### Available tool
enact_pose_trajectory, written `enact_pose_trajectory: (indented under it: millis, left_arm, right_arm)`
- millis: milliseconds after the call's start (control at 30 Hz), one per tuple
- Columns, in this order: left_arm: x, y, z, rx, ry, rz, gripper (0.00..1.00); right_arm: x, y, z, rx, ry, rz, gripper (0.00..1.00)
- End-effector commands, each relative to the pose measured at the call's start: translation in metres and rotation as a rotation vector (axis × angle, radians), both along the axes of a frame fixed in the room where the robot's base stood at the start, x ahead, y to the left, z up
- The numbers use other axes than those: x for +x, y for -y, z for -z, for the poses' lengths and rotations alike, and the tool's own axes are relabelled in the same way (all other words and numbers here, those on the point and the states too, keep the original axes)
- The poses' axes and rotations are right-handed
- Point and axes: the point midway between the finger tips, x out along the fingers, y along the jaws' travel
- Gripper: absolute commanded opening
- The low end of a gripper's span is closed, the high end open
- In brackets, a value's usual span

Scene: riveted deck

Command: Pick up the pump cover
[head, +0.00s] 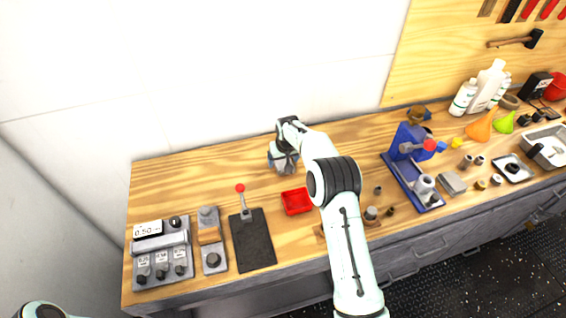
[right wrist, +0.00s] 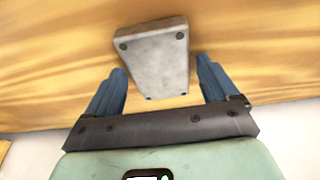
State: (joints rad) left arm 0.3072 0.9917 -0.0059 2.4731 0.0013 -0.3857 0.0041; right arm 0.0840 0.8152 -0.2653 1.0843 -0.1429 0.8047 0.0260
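The pump cover appears to be the light grey, flat, tapered block with dark holes at its corners (right wrist: 158,58) in the right wrist view. It lies on the wooden bench top. My right gripper (right wrist: 160,72) is open, with one blue finger on each side of the cover and gaps between. In the head view my right gripper (head: 284,160) is over the back of the bench, and the cover cannot be made out beneath it. My left gripper is out of view.
A red tray (head: 296,202) and a dark plate with a red-knobbed lever (head: 252,240) are in front of the gripper. A blue press (head: 408,142) stands to the right. Bare bench top (head: 190,180) lies to the left; the white wall is behind.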

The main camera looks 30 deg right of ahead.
Motion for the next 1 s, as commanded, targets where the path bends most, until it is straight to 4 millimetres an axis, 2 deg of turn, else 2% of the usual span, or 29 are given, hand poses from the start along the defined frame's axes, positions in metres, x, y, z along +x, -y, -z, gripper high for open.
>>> enact_pose_trajectory:
  millis: [33, 167, 200, 433, 567, 667, 1000]
  left_arm:
    - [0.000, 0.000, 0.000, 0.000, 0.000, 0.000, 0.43]
    - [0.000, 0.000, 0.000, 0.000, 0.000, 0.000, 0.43]
    - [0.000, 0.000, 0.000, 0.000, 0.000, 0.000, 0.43]
    - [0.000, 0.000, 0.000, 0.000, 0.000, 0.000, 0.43]
    - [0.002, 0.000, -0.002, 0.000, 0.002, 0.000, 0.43]
    - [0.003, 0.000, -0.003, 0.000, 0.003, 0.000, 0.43]
    - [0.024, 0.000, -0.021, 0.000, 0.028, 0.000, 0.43]
  right_arm:
    - [0.000, 0.000, 0.000, 0.000, 0.000, 0.000, 0.69]
    - [0.000, 0.000, -0.001, 0.000, 0.000, 0.000, 0.26]
    - [0.001, 0.000, -0.002, -0.001, 0.003, 0.000, 0.24]
    - [0.001, 0.000, -0.004, -0.001, 0.003, 0.000, 0.24]
    - [0.001, 0.000, -0.017, -0.001, 0.006, 0.001, 0.24]
    - [0.002, 0.001, -0.037, -0.002, 0.008, 0.001, 0.24]
    - [0.003, 0.000, -0.136, -0.002, 0.012, 0.001, 0.24]
